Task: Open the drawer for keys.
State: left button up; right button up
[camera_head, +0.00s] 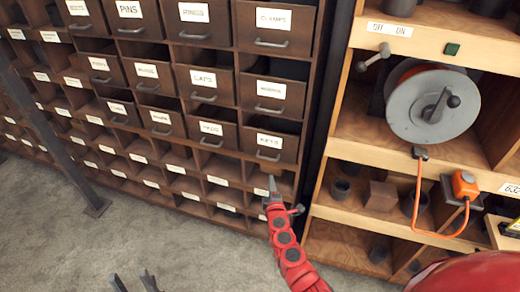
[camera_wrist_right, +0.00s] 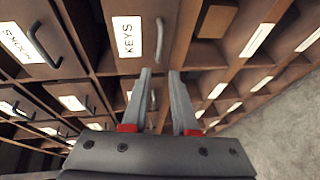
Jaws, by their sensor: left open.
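The drawer labelled KEYS (camera_head: 288,146) is in the cabinet's lower right column of labelled drawers, its front about in line with its neighbours. Its bar handle (camera_head: 268,157) is below the label. In the right wrist view the KEYS drawer (camera_wrist_right: 125,58) and its handle (camera_wrist_right: 159,40) are just ahead of the fingertips. My right gripper (camera_head: 272,184) is just below the drawer; in the wrist view (camera_wrist_right: 160,71) its fingers are apart, with the handle beyond the gap, and nothing is held. My left gripper (camera_head: 136,282) is open and empty at the bottom edge, away from the cabinet.
Other labelled drawers, such as LOCKS (camera_head: 210,132), surround it, with rows of open pigeonholes below. A wooden shelf (camera_head: 385,212) with a grey reel (camera_head: 410,105) and an orange cable stands to the right. A dark metal post (camera_head: 60,150) stands at left. Grey floor (camera_head: 120,245) is clear.

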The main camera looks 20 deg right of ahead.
jog(key=b, duration=0.6)
send_near(266, 159)
jog(key=w+f, duration=0.2)
jog(key=shift+d+r+b+x, duration=0.1)
jog(key=shift+r+b+x, duration=0.1)
jog(key=shift+b+x, duration=1.35)
jog(key=shift+d+r+b+x, duration=0.2)
jog(key=shift+b+x, duration=1)
jog(key=shift+b, duration=0.6)
jog(key=shift+d+r+b+x, duration=0.1)
jog(key=shift+r+b+x, duration=0.15)
jog(key=shift+b+x, duration=1.3)
jog(key=shift+s, duration=0.15)
grip_shut()
jog(key=shift+a, duration=0.1)
